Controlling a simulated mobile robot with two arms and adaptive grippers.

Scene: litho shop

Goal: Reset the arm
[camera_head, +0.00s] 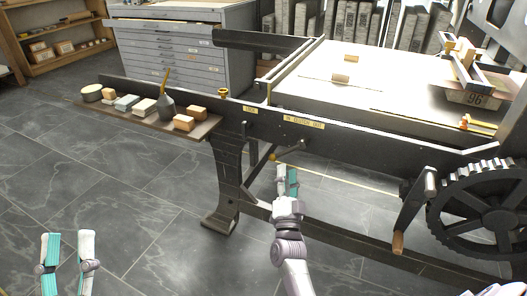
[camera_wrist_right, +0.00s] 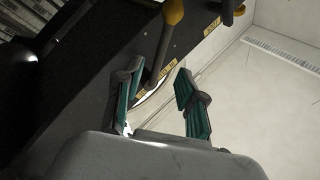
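My right arm reaches up in the middle of the head view. Its gripper (camera_head: 287,177) is in front of the press's side rail, below the label strip. In the right wrist view the two teal-padded fingers (camera_wrist_right: 158,92) stand apart with nothing seen held between them. A dark lever with a yellow knob (camera_wrist_right: 173,11) shows beyond the fingertips; I cannot tell how far off it is. My left gripper (camera_head: 68,245) is at the lower left of the head view. Its fingers are spread and empty, over the floor.
The press bed (camera_head: 340,95) fills the right, with a gear wheel (camera_head: 485,212) and a wooden-handled crank (camera_head: 398,243) in front. Open tiled floor (camera_head: 120,200) lies at left.

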